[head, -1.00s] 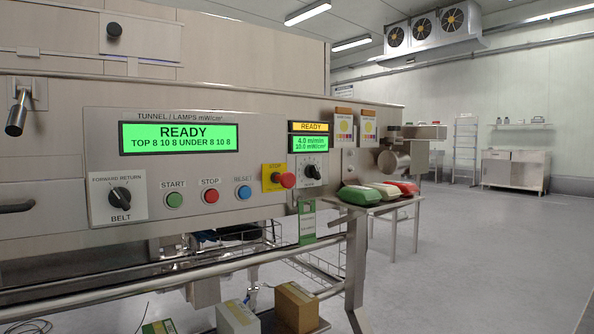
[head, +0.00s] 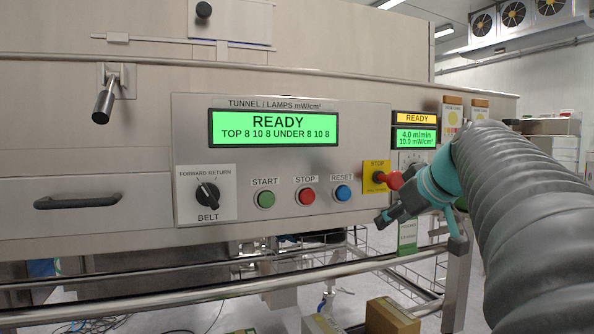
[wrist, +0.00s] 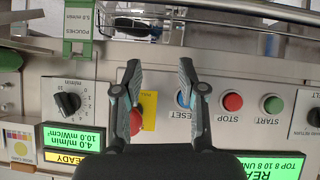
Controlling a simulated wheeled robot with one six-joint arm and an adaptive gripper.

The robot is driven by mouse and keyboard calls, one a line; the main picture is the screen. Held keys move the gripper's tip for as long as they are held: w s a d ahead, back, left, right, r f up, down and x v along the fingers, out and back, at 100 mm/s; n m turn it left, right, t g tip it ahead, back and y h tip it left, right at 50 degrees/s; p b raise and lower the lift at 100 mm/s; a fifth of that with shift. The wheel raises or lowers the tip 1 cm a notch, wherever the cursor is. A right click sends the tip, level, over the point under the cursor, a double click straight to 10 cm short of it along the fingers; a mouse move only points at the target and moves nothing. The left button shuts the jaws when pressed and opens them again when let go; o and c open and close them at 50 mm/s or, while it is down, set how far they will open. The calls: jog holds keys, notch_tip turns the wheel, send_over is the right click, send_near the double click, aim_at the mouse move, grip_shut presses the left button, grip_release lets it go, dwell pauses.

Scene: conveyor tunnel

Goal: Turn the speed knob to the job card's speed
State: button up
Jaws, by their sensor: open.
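The speed knob (wrist: 68,103) is a black knob on a white scale plate marked m/min, left of my gripper in the upside-down wrist view. In the head view my arm mostly hides it. The small green display (head: 416,138) reads 4.0 m/min and 10.0 mW/cm². A green card (wrist: 77,19) in the wrist view seems to read POUCHES 5.2 m/min; part of it shows in the head view (head: 407,236). My gripper (wrist: 160,68) is open and empty, in front of the panel near the red stop button (head: 394,180), apart from the knob.
The yellow-backed stop button, the blue reset (head: 343,193), red stop (head: 307,196) and green start (head: 266,199) buttons sit close to my gripper. The belt switch (head: 207,193) is further left. A rail (head: 250,273) runs below the panel.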

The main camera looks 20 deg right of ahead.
jog(key=s+d+r+n+t+h, duration=0.1)
jog(key=d+r+n+t+h, duration=0.15)
jog(key=d+r, duration=1.1)
jog(key=f+x, duration=0.1)
jog(key=x, duration=1.3)
jog(key=shift+d+t+y, duration=0.35)
jog(key=shift+d+y, duration=0.1)
jog(key=shift+s, duration=0.1)
grip_shut()
